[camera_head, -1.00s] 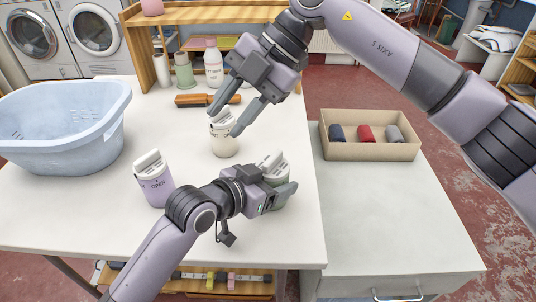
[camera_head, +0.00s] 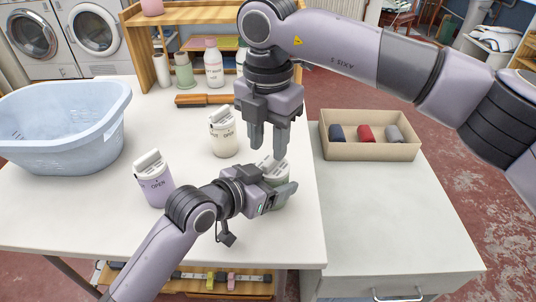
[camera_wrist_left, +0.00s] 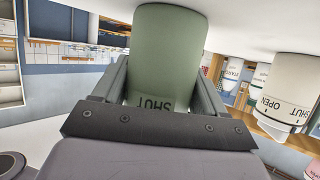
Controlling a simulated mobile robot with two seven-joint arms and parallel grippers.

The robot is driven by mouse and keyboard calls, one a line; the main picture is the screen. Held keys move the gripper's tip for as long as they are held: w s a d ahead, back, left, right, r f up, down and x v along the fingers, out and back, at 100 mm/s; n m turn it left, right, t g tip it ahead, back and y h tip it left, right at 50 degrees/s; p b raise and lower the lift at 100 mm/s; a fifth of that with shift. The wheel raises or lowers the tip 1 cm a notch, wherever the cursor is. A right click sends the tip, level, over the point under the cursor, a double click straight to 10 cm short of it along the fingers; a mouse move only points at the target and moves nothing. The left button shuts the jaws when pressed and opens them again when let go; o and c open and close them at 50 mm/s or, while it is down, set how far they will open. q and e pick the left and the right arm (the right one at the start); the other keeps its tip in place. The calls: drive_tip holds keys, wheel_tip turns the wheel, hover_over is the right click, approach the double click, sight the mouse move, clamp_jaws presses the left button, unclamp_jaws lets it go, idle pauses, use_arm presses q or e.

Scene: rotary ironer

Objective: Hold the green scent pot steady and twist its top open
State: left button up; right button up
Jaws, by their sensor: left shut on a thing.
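The green scent pot (camera_wrist_left: 170,50) fills the middle of the left wrist view, upside down there, with the word SHUT on it. My left gripper (camera_head: 282,194) is shut on its body, one finger on each side. In the head view the pot's white top (camera_head: 271,165) shows above my left gripper, and most of the body is hidden. My right gripper (camera_head: 268,145) points straight down just above the top. Its fingers are apart with nothing held between them. Whether they touch the top cannot be told.
A lilac pot (camera_head: 155,184) and a cream pot (camera_head: 225,138) stand close by on the white table. A blue basket (camera_head: 62,130) is at the left. A wooden-handled brush (camera_head: 202,100) lies behind. A cardboard box (camera_head: 368,150) stands on the cabinet at the right.

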sight(268, 162)
drive_tip(key=shift+f, duration=2)
clamp_jaws()
drive_tip(key=n, duration=0.4)
drive_tip(key=d+n, duration=0.1)
drive_tip(key=n, duration=0.1)
drive_tip(key=shift+s+n, duration=0.1)
drive_tip(key=shift+n, duration=0.2)
drive_tip(key=n, duration=0.3)
drive_tip(key=shift+d+n, duration=0.2)
drive_tip(key=shift+n, duration=0.1)
drive_tip(key=shift+d+n, duration=0.2)
drive_tip(key=shift+n, duration=1.7)
